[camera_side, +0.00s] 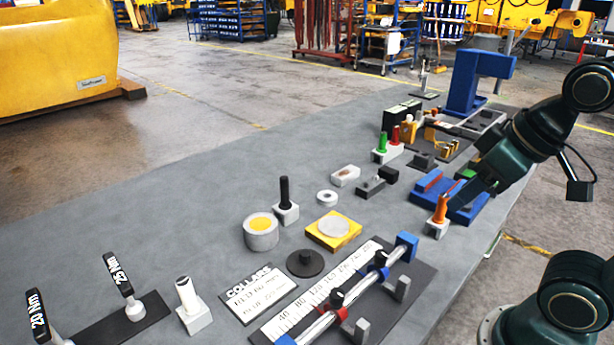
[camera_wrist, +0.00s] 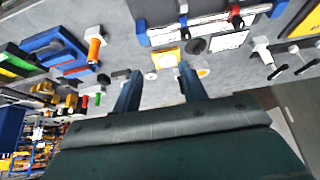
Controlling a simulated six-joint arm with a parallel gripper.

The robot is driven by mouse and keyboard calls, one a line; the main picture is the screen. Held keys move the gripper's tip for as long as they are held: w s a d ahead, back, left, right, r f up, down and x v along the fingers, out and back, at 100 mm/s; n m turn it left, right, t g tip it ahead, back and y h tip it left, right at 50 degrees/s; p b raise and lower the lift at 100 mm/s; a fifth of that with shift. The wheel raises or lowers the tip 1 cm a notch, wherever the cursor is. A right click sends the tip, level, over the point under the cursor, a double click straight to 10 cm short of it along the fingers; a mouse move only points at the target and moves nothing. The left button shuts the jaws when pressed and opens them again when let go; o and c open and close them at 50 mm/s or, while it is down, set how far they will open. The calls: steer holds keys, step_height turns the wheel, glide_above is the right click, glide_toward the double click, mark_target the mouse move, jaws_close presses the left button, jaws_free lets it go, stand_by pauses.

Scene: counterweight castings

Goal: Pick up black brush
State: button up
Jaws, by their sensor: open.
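The black brush (camera_side: 285,190) appears as an upright black handle standing in a small light grey block (camera_side: 286,213), near the middle of the bench in the side view. I cannot make it out in the wrist view; the right finger may cover it. My gripper (camera_wrist: 160,72) is open, with two dark blue fingers apart and nothing between them. In the side view my gripper is at the right, above the blue fixture and near the orange handle, well right of the black brush. Its fingertips are hard to make out there.
A round grey casting (camera_side: 261,233) stands left of the brush. A grey ring (camera_side: 327,197) and yellow plate (camera_side: 333,231) lie to its right and front. An orange handle (camera_side: 441,208) and blue fixture (camera_side: 462,205) stand nearer my gripper.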

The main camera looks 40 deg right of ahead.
stand_by(0.4)
steer(key=w+r+n+g, duration=0.1)
steer(key=w+r+n, duration=0.35)
steer(key=w, duration=0.45)
steer(key=n+g, duration=0.5)
steer(key=n, duration=0.9)
glide_above(285, 205)
steer(key=w, duration=0.1)
step_height(285, 205, down, 6)
steer(key=shift+d+m, duration=0.25)
steer(key=shift+d, duration=0.25)
steer(key=shift+f, duration=0.15)
steer(key=shift+s+a+f, duration=0.1)
steer(key=shift+f, duration=3.3)
steer(key=shift+s+a+f, duration=0.1)
steer(key=shift+f, duration=3.3)
